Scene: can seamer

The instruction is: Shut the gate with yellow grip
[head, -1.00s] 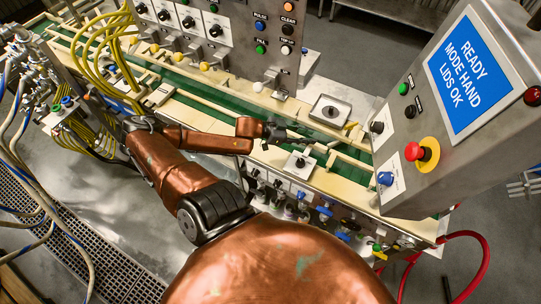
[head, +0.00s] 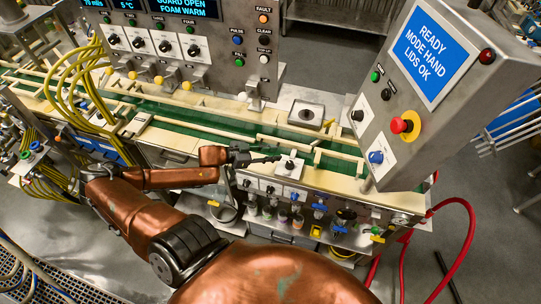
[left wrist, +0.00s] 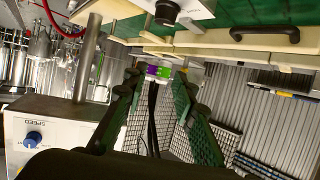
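A small yellow grip (head: 328,124) shows at the far rail of the green conveyor, just right of a square metal plate with a round dark centre. It is too small to tell how its gate stands. My left gripper (head: 268,159) is over the near edge of the conveyor, left of and nearer than the yellow grip, and apart from it. In the left wrist view my left gripper (left wrist: 156,82) has its two dark fingers apart with nothing held between them. No yellow grip can be made out in that view. My right gripper is not in view.
A white plate with a black knob (head: 290,166) sits close to my left fingertips. A grey control box (head: 400,110) with a red stop button stands at the right. Yellow hoses (head: 75,80) arch over the belt at the left. The back display reads GUARD OPEN.

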